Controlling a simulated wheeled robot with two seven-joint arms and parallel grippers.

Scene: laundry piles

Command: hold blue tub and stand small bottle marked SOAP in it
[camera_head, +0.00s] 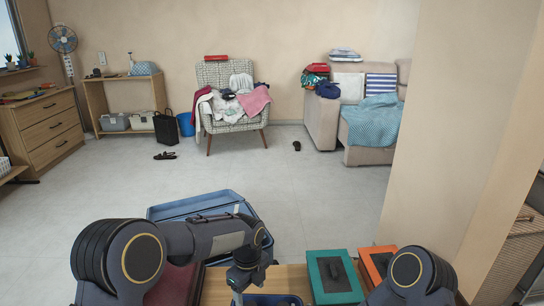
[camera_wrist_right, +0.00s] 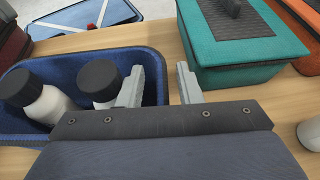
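The blue tub (camera_wrist_right: 162,62) stands on the wooden table; in the head view only its far part (camera_head: 285,299) shows at the bottom edge. Inside it are two white bottles with black caps, one at the left (camera_wrist_right: 45,103) and one nearer the middle (camera_wrist_right: 100,90). No SOAP lettering is readable on either. My right gripper (camera_wrist_right: 160,88) is open, one finger inside the tub and the other outside, with the right wall between them. My left gripper (camera_head: 237,297) points down at the tub's left; its fingertips are hardly visible.
A teal box (camera_wrist_right: 235,50) stands just right of the tub, with an orange box (camera_head: 377,262) beyond it. A white object (camera_wrist_right: 310,135) is cut off at the right edge. A dark red box (camera_head: 180,284) lies left. A large blue crate (camera_head: 180,209) is beyond the table.

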